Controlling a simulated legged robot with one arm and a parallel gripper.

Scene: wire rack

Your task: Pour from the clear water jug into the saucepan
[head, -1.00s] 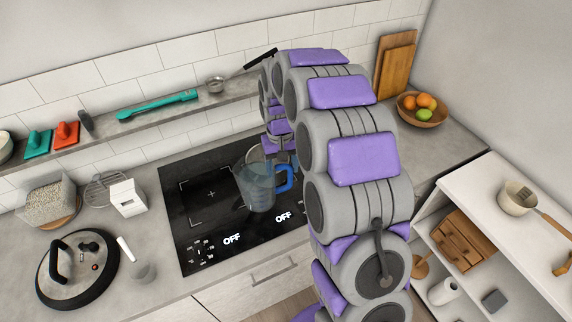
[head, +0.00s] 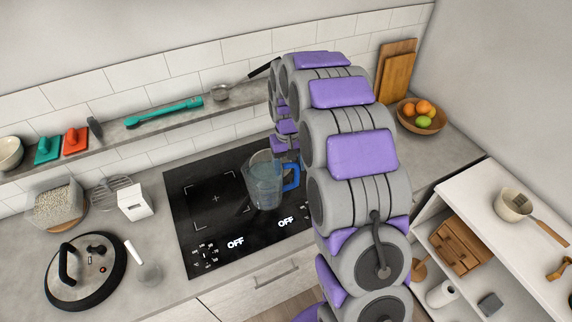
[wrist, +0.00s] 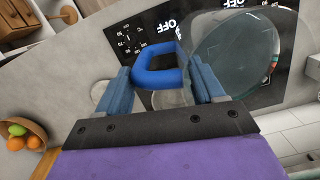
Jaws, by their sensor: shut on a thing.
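The clear water jug (head: 263,188) has a blue handle (head: 292,178) and bluish water inside. It is over the black cooktop in the head view, close to upright; I cannot tell if it touches the surface. In the wrist view, the jug (wrist: 235,55) fills the upper right. My gripper (wrist: 162,84) is shut on its blue handle (wrist: 158,66), with a finger on each side. In the head view my arm hides the right part of the cooktop. A cream pan with a wooden handle (head: 513,204), possibly the saucepan, stands on the white shelf unit at right.
The cooktop (head: 205,222) has bare room left of the jug. A black-rimmed lid (head: 84,272), a white box (head: 135,202) and a grain container (head: 57,203) are on the left counter. A wall shelf (head: 160,128) runs behind. A fruit bowl (head: 421,116) is at back right.

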